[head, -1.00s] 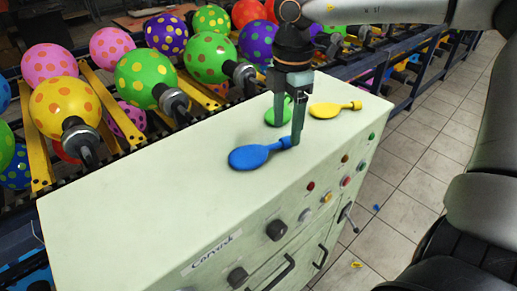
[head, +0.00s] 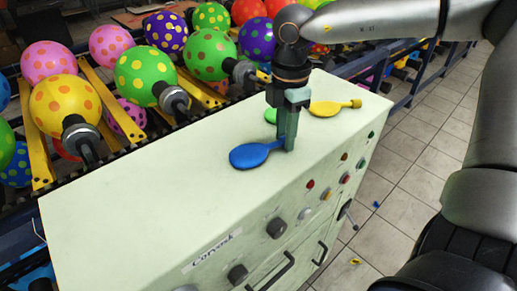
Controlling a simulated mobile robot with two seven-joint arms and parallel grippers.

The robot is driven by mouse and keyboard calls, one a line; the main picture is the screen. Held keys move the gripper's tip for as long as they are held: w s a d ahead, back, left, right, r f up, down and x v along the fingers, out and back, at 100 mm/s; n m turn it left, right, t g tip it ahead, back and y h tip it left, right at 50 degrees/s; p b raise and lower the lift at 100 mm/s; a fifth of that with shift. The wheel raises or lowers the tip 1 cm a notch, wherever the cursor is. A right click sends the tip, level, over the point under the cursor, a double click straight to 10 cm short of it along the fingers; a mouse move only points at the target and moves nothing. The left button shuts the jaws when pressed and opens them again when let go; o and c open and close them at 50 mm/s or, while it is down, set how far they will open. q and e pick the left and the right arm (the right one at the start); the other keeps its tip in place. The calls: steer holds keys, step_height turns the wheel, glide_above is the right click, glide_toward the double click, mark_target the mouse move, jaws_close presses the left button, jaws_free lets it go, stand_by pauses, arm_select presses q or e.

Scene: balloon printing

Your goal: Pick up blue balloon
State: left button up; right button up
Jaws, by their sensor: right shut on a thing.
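The blue balloon (head: 250,155) is flat and uninflated. It appears to lie on the pale green top of the control cabinet (head: 130,215), with its neck pointing right. My right gripper (head: 286,145) points down over the cabinet and is shut on the neck end of the blue balloon. I cannot tell whether the balloon is lifted at all. My left gripper is not in view.
A yellow balloon (head: 328,108) lies just behind my right gripper on the cabinet top. A green balloon (head: 270,115) is partly hidden by the gripper. Inflated dotted balloons sit on the rack behind. The cabinet top's left part is clear.

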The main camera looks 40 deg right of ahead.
jaws_close()
